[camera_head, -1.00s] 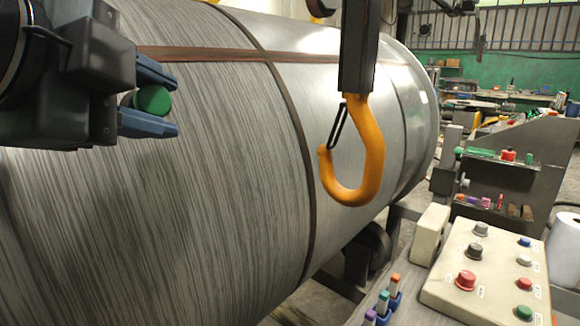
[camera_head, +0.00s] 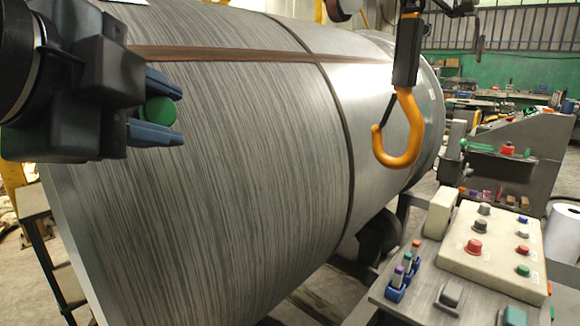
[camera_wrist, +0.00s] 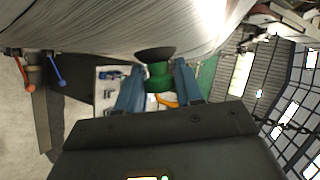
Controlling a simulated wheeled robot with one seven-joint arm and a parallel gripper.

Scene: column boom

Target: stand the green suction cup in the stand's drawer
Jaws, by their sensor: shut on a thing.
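The green suction cup (camera_head: 157,110) is between the blue fingers of my gripper (camera_head: 178,113) at the upper left of the head view, in front of the big metal roll. In the wrist view the cup shows a green body (camera_wrist: 158,80) and a wide dark lip (camera_wrist: 155,54) pointing away from my gripper (camera_wrist: 157,68). My gripper is shut on the body. A grey stand (camera_head: 548,140) is far to the right, with a red knob and a lower ledge of small coloured things (camera_head: 490,193). I cannot tell which part of it is the drawer.
An orange hook (camera_head: 405,140) hangs in front of the roll (camera_head: 230,160). At the lower right, a bench holds a button box (camera_head: 490,250), pens in a blue holder (camera_head: 397,290) and a grey block (camera_head: 450,297). A white paper roll (camera_head: 562,235) stands at the right edge.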

